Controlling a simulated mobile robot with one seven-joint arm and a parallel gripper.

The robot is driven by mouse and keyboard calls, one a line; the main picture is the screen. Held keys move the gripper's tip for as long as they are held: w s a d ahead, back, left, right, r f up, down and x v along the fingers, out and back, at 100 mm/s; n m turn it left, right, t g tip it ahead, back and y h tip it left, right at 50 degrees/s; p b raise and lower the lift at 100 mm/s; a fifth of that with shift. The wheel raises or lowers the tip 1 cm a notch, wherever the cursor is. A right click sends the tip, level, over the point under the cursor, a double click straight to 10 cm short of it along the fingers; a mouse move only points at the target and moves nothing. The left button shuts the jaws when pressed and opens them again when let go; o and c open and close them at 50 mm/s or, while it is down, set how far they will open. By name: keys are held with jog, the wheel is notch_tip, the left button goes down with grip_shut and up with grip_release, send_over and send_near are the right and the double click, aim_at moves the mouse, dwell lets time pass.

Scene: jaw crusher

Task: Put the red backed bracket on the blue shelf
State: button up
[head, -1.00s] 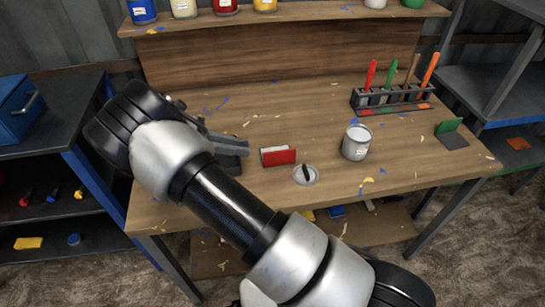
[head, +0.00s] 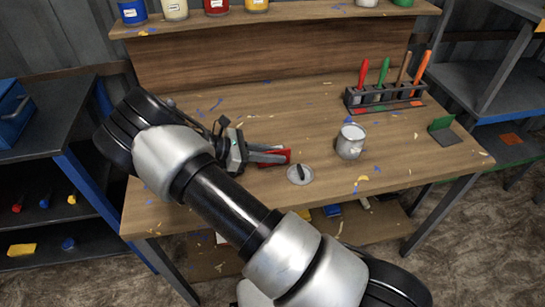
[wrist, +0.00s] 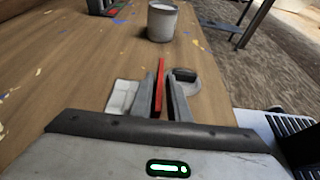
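The red backed bracket (head: 276,159) stands on the wooden workbench, partly hidden by my gripper in the head view. In the wrist view its red back (wrist: 161,88) is upright between my fingers, with its pale grey base (wrist: 122,97) to the left. My gripper (head: 286,154) is around the red back, its fingers slightly apart; contact is not clear. It also shows in the wrist view (wrist: 161,83). A blue-edged shelf (head: 497,117) is on the right rack. The left shelf unit has a blue post (head: 85,188).
A lidless can (head: 350,143) and a round lid (head: 300,174) are close to the bracket. A green backed bracket (head: 441,124) stands at the bench's right. A tool rack (head: 385,99) is behind. A blue toolbox (head: 12,112) sits on the left unit.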

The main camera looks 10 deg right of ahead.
jog(key=x, duration=0.4)
jog(key=shift+w, duration=0.1)
grip_shut()
